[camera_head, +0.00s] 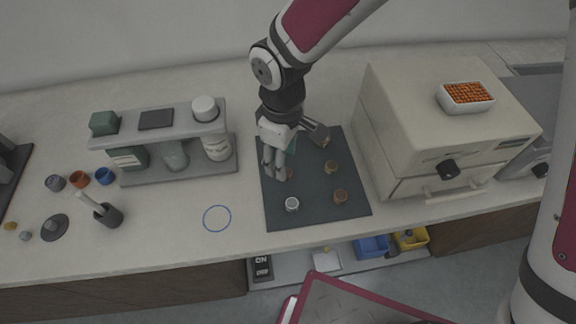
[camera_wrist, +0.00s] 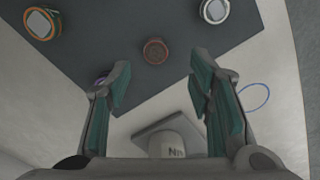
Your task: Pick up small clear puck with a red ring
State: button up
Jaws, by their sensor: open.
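My gripper (camera_head: 300,158) is open and empty above the dark mat (camera_head: 310,212). In the wrist view its two teal-padded fingers (camera_wrist: 158,78) are spread apart. A small round puck with a reddish rim and brownish middle (camera_wrist: 155,51) lies on the mat just beyond the fingertips, roughly centred in the gap and apart from both. It seems to be the red-ringed puck; its clearness is hard to tell. In the head view the puck by the left finger (camera_head: 290,173) looks like the same one, partly hidden by the finger.
A pale puck (camera_head: 292,204) and brownish pucks (camera_head: 340,196) (camera_head: 331,166) lie nearby on the mat. An orange-rimmed puck (camera_wrist: 41,22) shows upper left in the wrist view; a purplish item is mostly behind the left finger. A bottle shelf (camera_head: 180,172) stands left, the cream press (camera_head: 430,115) right.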

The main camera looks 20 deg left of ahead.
jog(key=shift+w+d+f, duration=0.1)
jog(key=shift+w+f, duration=0.05)
jog(key=shift+f, duration=1.15)
jog(key=shift+w+f, duration=0.1)
jog(key=shift+f, duration=1.2)
jog(key=c, duration=1)
